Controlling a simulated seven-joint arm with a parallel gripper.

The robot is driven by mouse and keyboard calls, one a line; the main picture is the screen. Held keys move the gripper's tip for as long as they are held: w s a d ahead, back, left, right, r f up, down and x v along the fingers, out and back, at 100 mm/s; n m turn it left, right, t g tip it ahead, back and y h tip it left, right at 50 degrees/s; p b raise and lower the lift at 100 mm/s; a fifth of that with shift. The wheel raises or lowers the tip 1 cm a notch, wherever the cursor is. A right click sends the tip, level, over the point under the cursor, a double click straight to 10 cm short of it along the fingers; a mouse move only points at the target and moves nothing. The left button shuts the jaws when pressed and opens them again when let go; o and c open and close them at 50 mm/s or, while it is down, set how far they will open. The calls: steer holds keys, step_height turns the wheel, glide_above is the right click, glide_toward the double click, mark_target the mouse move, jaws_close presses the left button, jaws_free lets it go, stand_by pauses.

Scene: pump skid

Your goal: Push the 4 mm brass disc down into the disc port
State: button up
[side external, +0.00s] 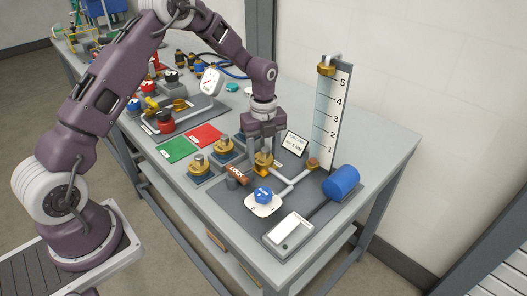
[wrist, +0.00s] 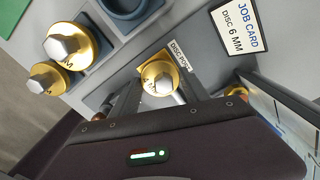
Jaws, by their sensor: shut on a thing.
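The held brass disc (wrist: 158,78), with a silver hex top, sits between the fingers of my gripper (wrist: 163,92) in the wrist view. Its marking looks like a number with MM, but I cannot read it surely. It is right beside the label reading DISC PORT (wrist: 180,53). The side view shows the disc (side external: 263,160) under my gripper (side external: 264,149), low over the pipework. The port itself is hidden under the disc, so I cannot tell how far in the disc sits. The job card (wrist: 240,27) reads DISC 6 MM.
Two other brass discs (side external: 223,146) (side external: 198,161) stand on blue pads to the left, near an empty round holder (wrist: 126,6). A brown LOCK handle (side external: 237,175), a blue knob (side external: 263,195), a gauge column (side external: 331,115) and a blue cylinder (side external: 342,181) are close around.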

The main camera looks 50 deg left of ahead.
steer(key=o, duration=1.6)
step_height(320, 180, up, 7)
steer(key=shift+r, duration=0.1)
steer(key=s+d+r+n+t, duration=0.2)
steer(key=s+d+r+n, duration=0.2)
steer(key=s+r+n, duration=0.75)
steer(key=s+d+r+n+t, duration=0.1)
steer(key=s+n, duration=0.2)
steer(key=s, duration=0.3)
steer(key=s+r+n+t, duration=0.1)
steer(key=s+r+n, duration=0.1)
steer(key=s+n, duration=0.2)
steer(key=s+d+r+n+t, duration=0.1)
steer(key=s+n, duration=0.3)
steer(key=s, duration=0.5)
steer(key=shift+s+d+r+t, duration=0.2)
steer(key=shift+d+r+t, duration=0.15)
steer(key=shift+r, duration=0.4)
